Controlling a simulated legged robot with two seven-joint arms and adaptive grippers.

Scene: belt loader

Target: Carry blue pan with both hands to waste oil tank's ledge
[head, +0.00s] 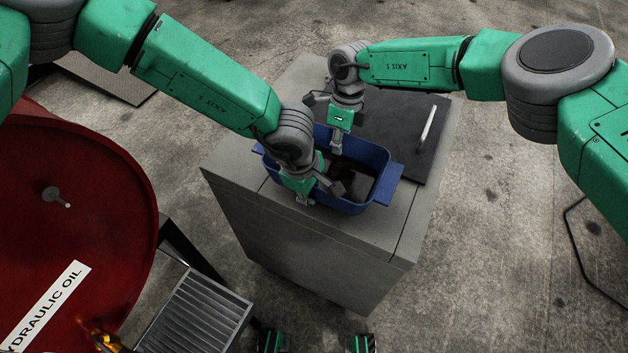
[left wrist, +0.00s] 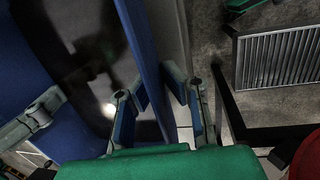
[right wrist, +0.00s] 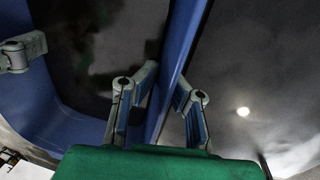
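The blue pan (head: 362,205) holds dark liquid and is at the top of a grey box-shaped tank (head: 300,245), beside its dark lid. It looks level; I cannot tell whether its base touches the top. My left gripper (head: 305,200) is at the pan's near wall. In the left wrist view its fingers (left wrist: 157,85) straddle the blue wall and appear closed on it. My right gripper (head: 337,145) is at the far wall. In the right wrist view its fingers (right wrist: 166,85) pinch the wall from both sides. The pan's left end is partly hidden by my left wrist.
The dark lid (head: 405,130) has a pale raised handle (head: 428,128). A red hydraulic oil drum (head: 90,220) stands at left, with a brass tap (head: 105,342) and a slatted grey grate (head: 200,315) near it. Concrete floor is open to the right.

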